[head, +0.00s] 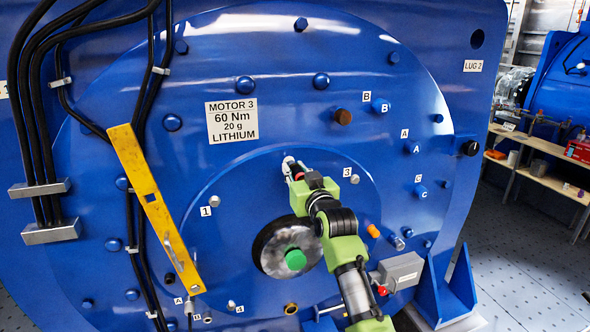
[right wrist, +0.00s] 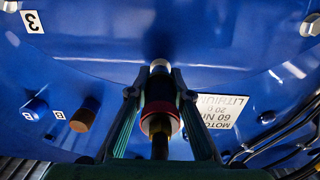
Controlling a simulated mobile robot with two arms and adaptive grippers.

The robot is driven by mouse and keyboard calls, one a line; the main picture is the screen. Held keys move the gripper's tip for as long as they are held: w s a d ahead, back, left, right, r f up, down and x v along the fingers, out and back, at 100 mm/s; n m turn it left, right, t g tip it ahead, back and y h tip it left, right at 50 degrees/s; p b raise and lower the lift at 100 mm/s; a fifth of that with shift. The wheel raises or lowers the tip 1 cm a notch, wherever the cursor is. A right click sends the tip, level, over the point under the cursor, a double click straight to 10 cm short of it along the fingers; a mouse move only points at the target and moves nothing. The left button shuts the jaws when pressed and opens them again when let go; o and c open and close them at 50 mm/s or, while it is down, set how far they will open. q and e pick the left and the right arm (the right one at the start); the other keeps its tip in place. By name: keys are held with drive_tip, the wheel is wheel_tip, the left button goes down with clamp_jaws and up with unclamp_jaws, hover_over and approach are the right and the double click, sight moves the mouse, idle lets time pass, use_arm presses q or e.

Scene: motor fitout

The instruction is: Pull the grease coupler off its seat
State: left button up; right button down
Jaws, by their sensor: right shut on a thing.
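The grease coupler (right wrist: 158,92) is a dark cylinder with a red ring and a silver end. My right gripper (right wrist: 158,98) is shut on it, one finger on each side, in the right wrist view. In the head view the green right gripper (head: 297,178) is at the upper part of the motor's round cover (head: 240,175), between the 1 and 3 labels. A pale metal fitting (head: 288,162) shows just beyond the fingers. The coupler's silver end points at the blue face; I cannot tell whether it touches its seat. My left gripper is not in view.
The shaft hub with a green centre (head: 294,259) is below and left of my right arm. A yellow bar (head: 152,205) and black cables (head: 30,120) are on the left. A grey box (head: 402,270) is at lower right. A bench (head: 540,172) stands far right.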

sight(301, 178)
drive_tip(key=shift+p+v, duration=1.45)
drive_tip(key=shift+v, duration=1)
drive_tip(key=p+v, duration=0.7)
drive_tip(key=v, duration=1.5)
drive_tip(key=shift+r+p, duration=0.15)
drive_tip(key=shift+p, duration=0.15)
